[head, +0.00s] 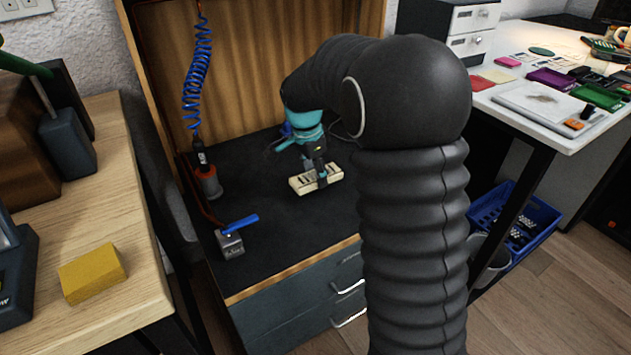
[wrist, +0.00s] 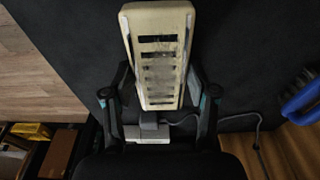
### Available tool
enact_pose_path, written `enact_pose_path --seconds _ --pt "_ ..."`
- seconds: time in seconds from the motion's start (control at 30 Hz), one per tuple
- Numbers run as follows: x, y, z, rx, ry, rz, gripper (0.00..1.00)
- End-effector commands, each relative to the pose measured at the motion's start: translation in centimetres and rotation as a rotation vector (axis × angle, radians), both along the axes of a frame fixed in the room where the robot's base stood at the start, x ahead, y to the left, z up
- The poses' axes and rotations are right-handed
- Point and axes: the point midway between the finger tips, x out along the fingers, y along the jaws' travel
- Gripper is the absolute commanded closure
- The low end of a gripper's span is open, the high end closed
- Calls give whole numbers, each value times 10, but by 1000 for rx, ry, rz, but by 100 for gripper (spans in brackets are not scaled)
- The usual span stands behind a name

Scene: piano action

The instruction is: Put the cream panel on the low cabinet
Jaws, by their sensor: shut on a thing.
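The cream panel (head: 303,185) is a small slotted slab. It also shows lengthwise in the wrist view (wrist: 158,18), with a row of dark slots. My gripper (head: 321,176) is shut on it, with one finger along each long side in the wrist view (wrist: 160,85). The panel is over the black top of the low cabinet (head: 290,235). I cannot tell whether its underside touches that top. My arm hides the cabinet's right part.
A metal block with a blue lever (head: 232,238) and a red-based tool under a coiled blue hose (head: 208,180) stand on the cabinet's left. A wooden back board (head: 260,60) rises behind. A wooden table with a yellow block (head: 92,273) is at left. The cabinet's front middle is clear.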

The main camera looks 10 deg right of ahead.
Motion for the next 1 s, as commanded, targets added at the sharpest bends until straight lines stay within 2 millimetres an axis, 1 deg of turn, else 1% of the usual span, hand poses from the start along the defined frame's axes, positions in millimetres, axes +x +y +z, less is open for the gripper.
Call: enact_pose_path --seconds 0.03,0.1,0.2,0.57,0.6,0.7,1.0 --pt "-1 0 -8 0 4 0 83" --pt "-1 0 -19 0 4 0 83" --pt "0 0 -28 -1 2 0 83" --pt "0 0 -33 0 1 0 83" --pt "0 0 -33 0 1 0 40" --pt "0 0 -33 0 1 0 17" --pt "0 0 -32 0 1 0 17"
